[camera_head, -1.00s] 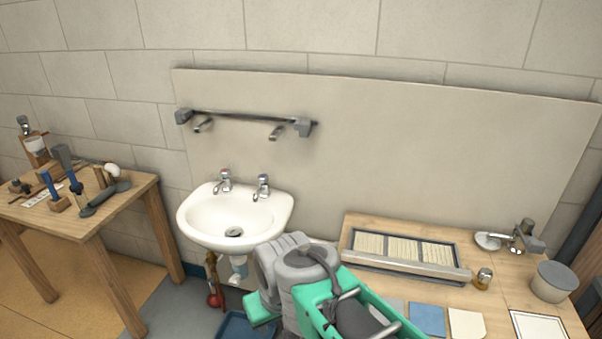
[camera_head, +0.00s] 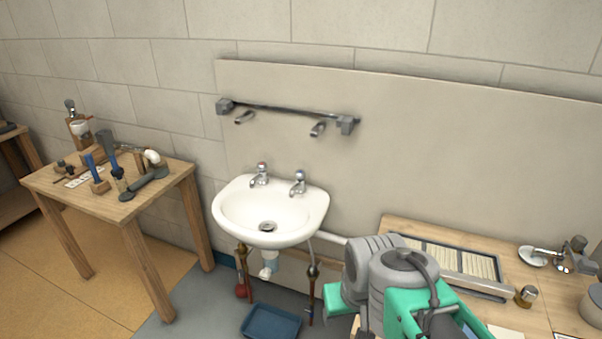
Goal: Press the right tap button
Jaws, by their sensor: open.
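The right tap (camera_head: 298,184) is a small chrome pillar tap at the back right of the white sink (camera_head: 222,213). Its button is the small cap on top. The left tap (camera_head: 260,175) stands beside it and has a reddish cap. My arm's grey and green links show at the lower right, in front of the bench and to the right of the sink. My gripper's fingers cannot be seen in this view. Both taps are in plain sight, with nothing of mine over them.
A wooden bench (camera_head: 400,227) with a tiled tray stands right of the sink. A wooden table (camera_head: 50,187) with tools is at the left. A rail (camera_head: 285,110) with two spouts is on the wall board above. A blue tray (camera_head: 272,323) lies on the floor below.

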